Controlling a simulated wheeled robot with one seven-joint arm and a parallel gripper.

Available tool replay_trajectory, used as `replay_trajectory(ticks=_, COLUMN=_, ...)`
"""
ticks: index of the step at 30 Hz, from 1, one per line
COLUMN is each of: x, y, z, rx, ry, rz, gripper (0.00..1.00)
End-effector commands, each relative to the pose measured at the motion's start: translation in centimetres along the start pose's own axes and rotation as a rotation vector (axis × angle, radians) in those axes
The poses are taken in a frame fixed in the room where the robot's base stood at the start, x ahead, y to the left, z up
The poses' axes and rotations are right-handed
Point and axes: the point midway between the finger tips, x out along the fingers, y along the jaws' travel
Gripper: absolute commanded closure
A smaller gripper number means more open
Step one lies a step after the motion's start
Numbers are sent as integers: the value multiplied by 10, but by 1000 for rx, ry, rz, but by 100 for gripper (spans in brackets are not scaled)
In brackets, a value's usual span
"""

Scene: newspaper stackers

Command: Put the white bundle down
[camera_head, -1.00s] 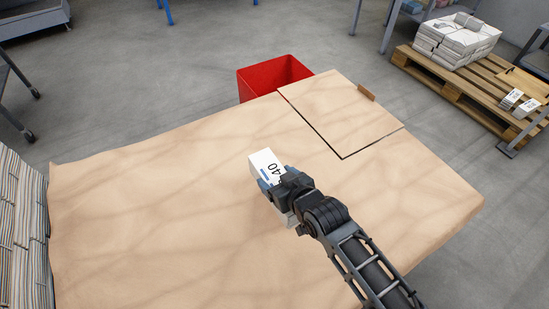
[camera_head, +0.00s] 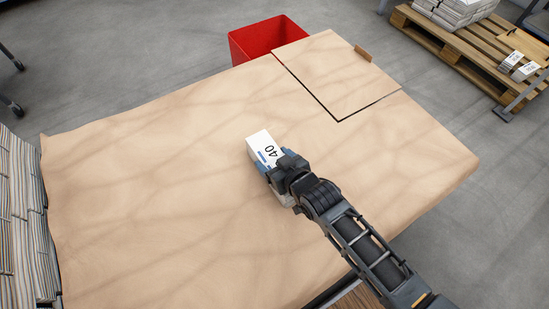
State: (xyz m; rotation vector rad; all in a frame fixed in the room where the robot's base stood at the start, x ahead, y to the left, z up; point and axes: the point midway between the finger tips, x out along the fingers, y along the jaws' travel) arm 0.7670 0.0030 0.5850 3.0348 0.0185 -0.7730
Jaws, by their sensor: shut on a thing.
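The white bundle (camera_head: 263,146) has a label reading "40" on its top and a small blue mark. It is over the middle of the brown-covered table (camera_head: 150,190). My gripper (camera_head: 277,169) is shut on the bundle from the lower right, with blue fingertips at its sides.
A red bin (camera_head: 268,40) stands behind the table. A pallet (camera_head: 470,50) with white bundles is at upper right. Stacked newspapers (camera_head: 22,235) are at left. The table's left half is clear.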

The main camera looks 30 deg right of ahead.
Motion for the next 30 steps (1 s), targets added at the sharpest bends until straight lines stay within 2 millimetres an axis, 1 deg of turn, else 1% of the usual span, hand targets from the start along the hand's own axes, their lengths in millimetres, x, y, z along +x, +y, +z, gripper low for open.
replay_trajectory(ticks=1, x=0, y=0, z=-2, rx=0, ry=6, rz=0, gripper=100)
replay_trajectory(ticks=4, x=2, y=0, z=0, rx=0, ry=6, rz=0, gripper=100)
replay_trajectory(ticks=5, x=2, y=0, z=3, rx=0, ry=0, rz=0, gripper=22)
replay_trajectory(ticks=6, x=1, y=0, z=3, rx=0, ry=0, rz=0, gripper=19)
replay_trajectory(ticks=12, x=1, y=0, z=3, rx=0, ry=0, rz=0, gripper=0)
replay_trajectory(ticks=19, x=1, y=0, z=2, rx=0, ry=0, rz=0, gripper=0)
replay_trajectory(ticks=22, x=-3, y=0, z=-1, rx=0, ry=-1, rz=0, gripper=0)
replay_trajectory(ticks=26, x=-22, y=0, z=0, rx=0, ry=-1, rz=0, gripper=0)
replay_trajectory(ticks=30, x=-51, y=1, z=0, rx=0, ry=-2, rz=1, gripper=0)
